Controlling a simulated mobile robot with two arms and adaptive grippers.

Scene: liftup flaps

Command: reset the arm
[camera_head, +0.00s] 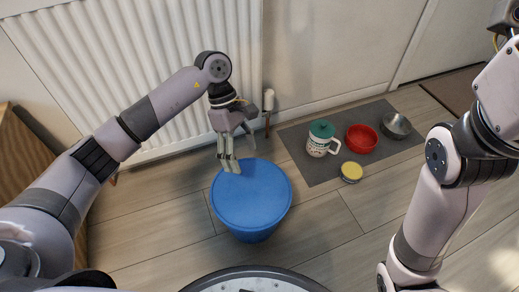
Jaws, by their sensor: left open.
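My left arm comes in from the left, and its gripper (238,160) points down over the back edge of a round blue bin (252,200) with a flat blue top. This gripper is open with nothing seen between its fingers. I cannot tell whether the fingertips touch the bin's top. My right arm (440,200) is bent along the right side of the picture. Its gripper is outside the picture.
A white radiator (130,60) stands behind the left arm. A grey mat (310,168) holds a green-lidded mug (319,140), a red bowl (361,138), a metal bowl (396,125) and a yellow-topped can (351,171). A wooden cabinet (25,150) is at far left. Floor between bin and right arm is clear.

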